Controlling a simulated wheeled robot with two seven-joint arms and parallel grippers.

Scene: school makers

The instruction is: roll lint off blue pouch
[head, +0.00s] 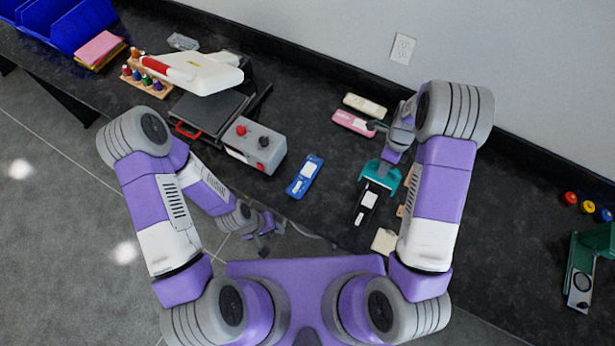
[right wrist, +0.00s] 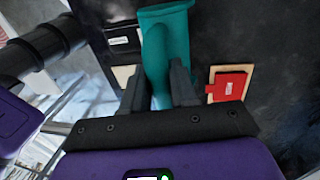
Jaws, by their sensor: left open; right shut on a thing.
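The blue pouch (head: 305,176) lies flat on the dark counter near its front edge, with pale patches on top. My right gripper (head: 389,155) is shut on the teal lint roller (head: 380,178); the roller also shows between the fingers in the right wrist view (right wrist: 165,35). The roller is right of the blue pouch and apart from it, by the far end of a black pouch (head: 364,206). I cannot tell whether it touches the black pouch. My left gripper (head: 265,236) is open and empty, low left of the blue pouch, off the counter's front edge.
Pink (head: 353,122) and cream (head: 365,104) pouches lie behind. A grey control box (head: 252,144) and a white machine (head: 205,72) stand left. A red piece on a tan board (right wrist: 230,86) lies beside the roller. Counter between the blue and black pouches is clear.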

